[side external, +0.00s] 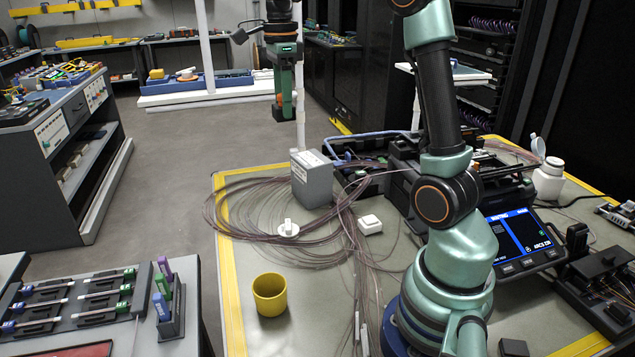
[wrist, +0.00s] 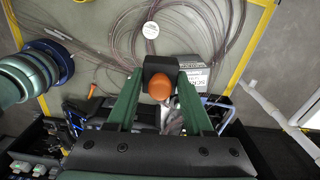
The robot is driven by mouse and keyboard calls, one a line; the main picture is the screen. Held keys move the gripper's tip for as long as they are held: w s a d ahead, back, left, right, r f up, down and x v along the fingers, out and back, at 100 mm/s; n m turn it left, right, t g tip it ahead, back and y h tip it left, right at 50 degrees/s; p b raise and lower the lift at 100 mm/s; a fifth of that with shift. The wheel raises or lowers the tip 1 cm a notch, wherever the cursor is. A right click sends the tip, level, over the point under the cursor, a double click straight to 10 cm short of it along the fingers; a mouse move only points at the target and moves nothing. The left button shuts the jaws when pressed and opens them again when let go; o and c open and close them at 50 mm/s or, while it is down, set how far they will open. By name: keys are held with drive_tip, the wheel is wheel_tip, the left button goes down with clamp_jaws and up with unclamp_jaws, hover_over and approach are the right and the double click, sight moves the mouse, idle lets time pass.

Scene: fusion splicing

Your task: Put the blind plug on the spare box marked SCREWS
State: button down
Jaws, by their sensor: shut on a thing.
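My gripper (side external: 283,112) hangs high over the back of the table in the side external view, pointing down. The plug (side external: 279,99) is partly hidden by the fingers in the side external view. The grey spare box (side external: 312,183) stands upright on the table, below and slightly right of my gripper there, clearly apart from it. In the wrist view the box (wrist: 196,76), with part of a SCREWS label, shows just right of the fingertips, partly hidden by them.
Loose fibre coils (side external: 250,205) lie around the box. The splicer (side external: 520,235) is at right. The table's left front is fairly clear.

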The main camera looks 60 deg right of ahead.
drive_tip(key=w+d+r, duration=0.2)
drive_tip(key=d+r, duration=0.1)
drive_tip(key=d, duration=0.5)
drive_tip(key=r+m, duration=0.1)
hover_over(311, 158)
wheel_tip(311, 158, down, 20)
drive_tip(key=shift+r, duration=0.15)
idle(0.3)
drive_tip(key=shift+c, duration=1.5)
unclamp_jaws()
